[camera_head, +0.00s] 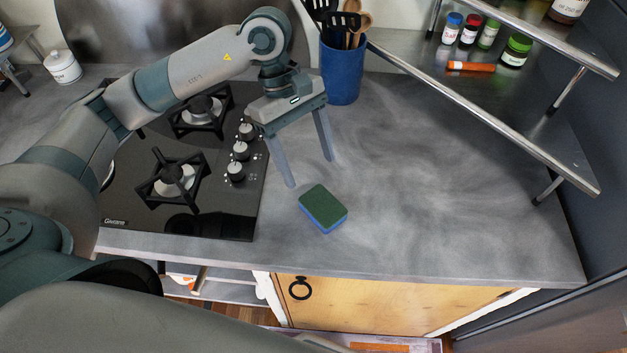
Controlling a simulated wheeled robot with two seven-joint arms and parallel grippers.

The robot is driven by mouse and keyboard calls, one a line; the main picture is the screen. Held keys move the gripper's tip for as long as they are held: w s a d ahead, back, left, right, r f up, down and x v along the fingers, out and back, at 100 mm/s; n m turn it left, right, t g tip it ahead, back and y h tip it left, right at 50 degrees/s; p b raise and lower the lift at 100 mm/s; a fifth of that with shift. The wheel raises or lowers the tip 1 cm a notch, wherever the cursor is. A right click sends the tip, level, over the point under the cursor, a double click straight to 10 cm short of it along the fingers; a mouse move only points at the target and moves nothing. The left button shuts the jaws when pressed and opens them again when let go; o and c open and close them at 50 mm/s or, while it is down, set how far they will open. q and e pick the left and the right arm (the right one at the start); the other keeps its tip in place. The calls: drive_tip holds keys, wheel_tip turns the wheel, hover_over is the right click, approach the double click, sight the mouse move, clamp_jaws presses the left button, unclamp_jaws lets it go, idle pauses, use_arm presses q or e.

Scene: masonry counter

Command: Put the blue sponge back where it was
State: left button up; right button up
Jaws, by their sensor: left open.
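The blue sponge (323,209) lies flat on the grey counter, right of the stove. Its top is dark green and its lower part is blue. My left gripper (312,173) is open and empty, with its two fingers pointing down. It is just behind the sponge in the picture, and no finger appears to touch it. My right gripper is not in the view.
A black gas stove (215,205) with knobs is at the left. A blue utensil holder (342,72) stands behind the gripper. A metal shelf (480,112) with small jars is at the back right. The counter (440,200) right of the sponge is clear.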

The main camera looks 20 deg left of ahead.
use_arm(q)
drive_tip(key=shift+v, duration=0.85)
drive_tip(key=shift+r, duration=0.15)
